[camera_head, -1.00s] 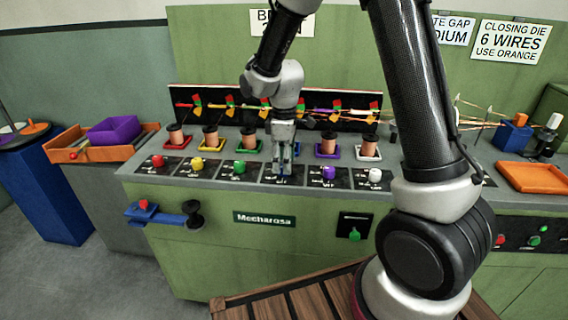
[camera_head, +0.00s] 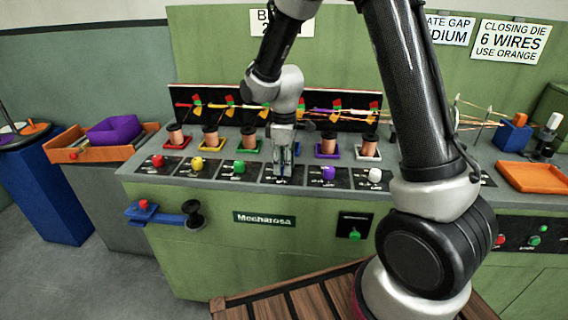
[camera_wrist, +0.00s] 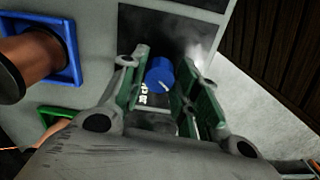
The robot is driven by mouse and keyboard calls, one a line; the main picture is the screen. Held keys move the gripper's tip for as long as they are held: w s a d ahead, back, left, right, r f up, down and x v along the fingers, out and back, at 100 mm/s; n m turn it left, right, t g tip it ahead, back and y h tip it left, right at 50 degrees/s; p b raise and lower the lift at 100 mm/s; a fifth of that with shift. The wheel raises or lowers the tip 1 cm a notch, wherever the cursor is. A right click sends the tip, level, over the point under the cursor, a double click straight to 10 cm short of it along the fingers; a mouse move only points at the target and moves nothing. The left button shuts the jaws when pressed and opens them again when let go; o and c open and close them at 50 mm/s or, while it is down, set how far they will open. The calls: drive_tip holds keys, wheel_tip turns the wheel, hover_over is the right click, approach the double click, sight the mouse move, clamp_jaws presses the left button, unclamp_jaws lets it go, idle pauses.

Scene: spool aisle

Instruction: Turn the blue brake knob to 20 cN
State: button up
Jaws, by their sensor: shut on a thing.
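The blue brake knob (camera_wrist: 159,74) is in the wrist view, on a dark dial plate, with a white pointer line on its lower side. A label reading roughly "20 cN" stands beside it, partly hidden. My gripper (camera_wrist: 167,60) has its two green-sided fingers on either side of the knob and is shut on it. In the head view my gripper (camera_head: 284,172) points down at the panel between the green knob (camera_head: 239,167) and the purple knob (camera_head: 328,173). The blue knob is hidden there.
Copper spools, such as the one in the blue holder (camera_wrist: 72,47), stand behind the knob row. Red (camera_head: 158,161), yellow (camera_head: 198,164) and white (camera_head: 374,175) knobs share the panel. A wall sign (camera_head: 283,22) is partly covered by my arm.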

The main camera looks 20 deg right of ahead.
drive_tip(key=m, duration=0.6)
drive_tip(key=shift+m, duration=0.4)
drive_tip(key=m, duration=0.7)
drive_tip(key=shift+a, duration=0.1)
idle(0.4)
drive_tip(key=o, duration=1)
drive_tip(key=shift+r, duration=0.1)
